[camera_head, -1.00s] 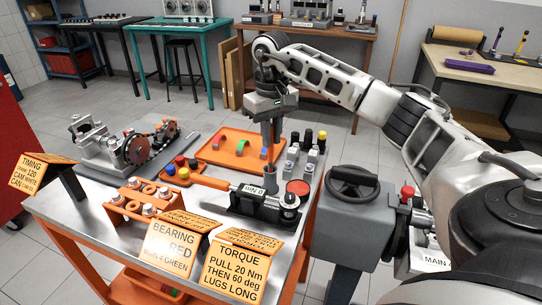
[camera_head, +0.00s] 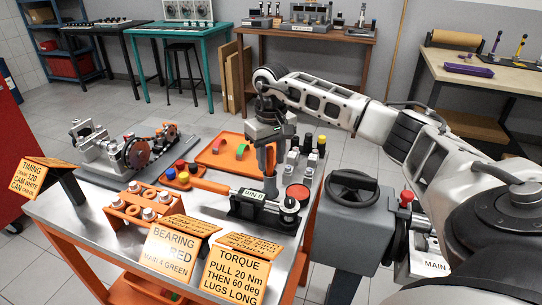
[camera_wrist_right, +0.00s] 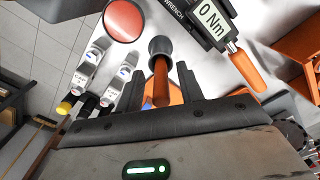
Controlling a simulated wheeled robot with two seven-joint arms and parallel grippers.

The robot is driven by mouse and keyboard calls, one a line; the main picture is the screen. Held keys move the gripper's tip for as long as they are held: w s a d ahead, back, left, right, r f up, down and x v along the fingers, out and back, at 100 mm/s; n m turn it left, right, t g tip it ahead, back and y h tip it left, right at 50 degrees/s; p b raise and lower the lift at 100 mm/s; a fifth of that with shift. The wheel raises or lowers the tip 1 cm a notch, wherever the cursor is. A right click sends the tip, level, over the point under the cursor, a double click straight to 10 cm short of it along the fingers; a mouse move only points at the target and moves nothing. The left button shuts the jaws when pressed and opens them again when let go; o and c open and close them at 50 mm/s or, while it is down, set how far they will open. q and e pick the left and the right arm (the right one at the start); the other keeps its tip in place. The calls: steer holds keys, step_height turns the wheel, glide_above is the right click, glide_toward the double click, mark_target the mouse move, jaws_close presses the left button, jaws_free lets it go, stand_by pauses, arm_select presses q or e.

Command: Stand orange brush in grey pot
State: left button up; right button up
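The orange brush (camera_wrist_right: 160,82) runs from between my right gripper's fingers down to the grey pot (camera_wrist_right: 160,46) in the right wrist view. Its far end is at or inside the pot's mouth; how deep I cannot tell. My right gripper (camera_wrist_right: 161,80) is open, with a small gap on each side of the brush. In the head view my right gripper (camera_head: 266,168) points down just over the pot, near the torque wrench, and hides most of the brush. My left gripper is not in view.
The torque wrench (camera_head: 254,197) lies in a black stand close by. A red-topped round tin (camera_head: 298,191) and several small bottles (camera_head: 308,147) stand to the right. An orange tray (camera_head: 224,157) lies behind. Sign cards (camera_head: 236,272) stand at the front edge.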

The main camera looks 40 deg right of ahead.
steer(key=shift+r, duration=0.1)
step_height(320, 180, up, 12)
steer(key=shift+r, duration=0.1)
stand_by(0.4)
stand_by(0.5)
